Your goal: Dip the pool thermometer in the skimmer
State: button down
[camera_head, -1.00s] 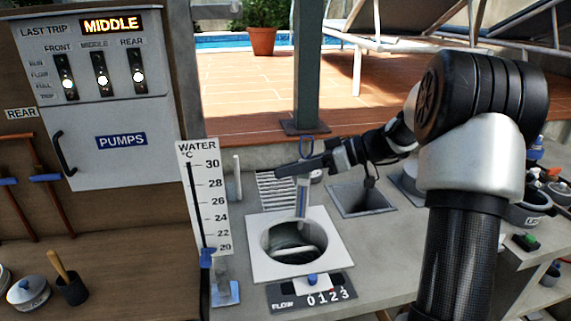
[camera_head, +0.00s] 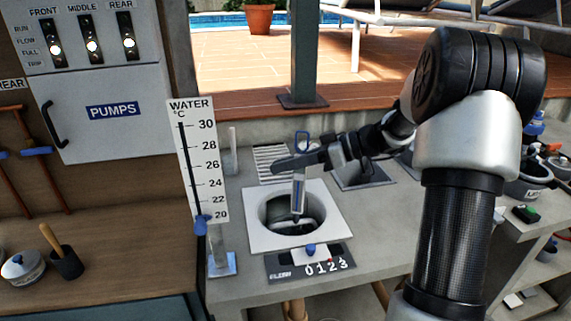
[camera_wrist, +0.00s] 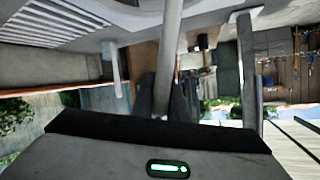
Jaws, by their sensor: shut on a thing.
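My gripper (camera_head: 306,160) is shut on the pool thermometer (camera_head: 299,192), a slim tube with a blue loop at its top. The thermometer hangs about upright, its lower end in front of the round skimmer opening in the picture. I cannot tell how far the tip is above or inside the opening. The skimmer (camera_head: 262,238) is a white square plate with a round dark hole, set in the grey counter. In the wrist view the grey tube (camera_wrist: 168,62) runs up from between the dark fingers.
A WATER °C scale board (camera_head: 197,160) with a blue pointer stands left of the skimmer. A FLOW slider panel (camera_head: 285,266) lies in front of it. A grating (camera_head: 271,160) and a square pit (camera_head: 365,176) lie behind. A pumps cabinet (camera_head: 105,136) is at left.

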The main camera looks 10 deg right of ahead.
jog(key=shift+s+a+f+b, duration=0.15)
jog(key=shift+s+f+b, duration=0.15)
jog(key=shift+f+b, duration=1)
jog(key=shift+s+a+f+b, duration=0.1)
jog(key=shift+s+f+b, duration=0.2)
jog(key=shift+f+b, duration=1.05)
jog(key=shift+s+a+f+b, duration=0.15)
jog(key=shift+s+f+b, duration=0.15)
jog(key=shift+f+b, duration=1)
jog(key=shift+r, duration=0.1)
dwell(3.3)
